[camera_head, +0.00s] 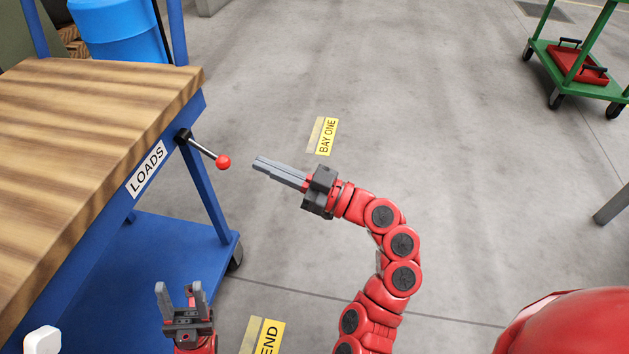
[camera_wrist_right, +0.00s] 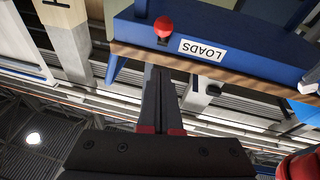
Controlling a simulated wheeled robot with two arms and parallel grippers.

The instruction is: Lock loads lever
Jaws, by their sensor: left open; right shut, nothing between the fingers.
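The loads lever (camera_head: 207,151) is a metal rod with a red ball knob. It sticks out to the right from a black pivot on the blue cart's edge, beside the white LOADS label (camera_head: 147,169). My right gripper (camera_head: 256,162) is shut and empty, its fingers pointing at the red knob from the right with a small gap. In the right wrist view the red knob (camera_wrist_right: 163,26) and the LOADS label (camera_wrist_right: 203,49) show beyond the shut fingertips. My left gripper (camera_head: 179,288) is open and empty, low in the head view, beside the cart's lower shelf.
The blue cart (camera_head: 190,235) has a wooden top (camera_head: 75,130) and fills the left side. A blue bin (camera_head: 120,30) stands behind it. A green cart (camera_head: 580,80) with a red tray (camera_head: 577,64) is at the far right. The floor around BAY ONE (camera_head: 326,138) is clear.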

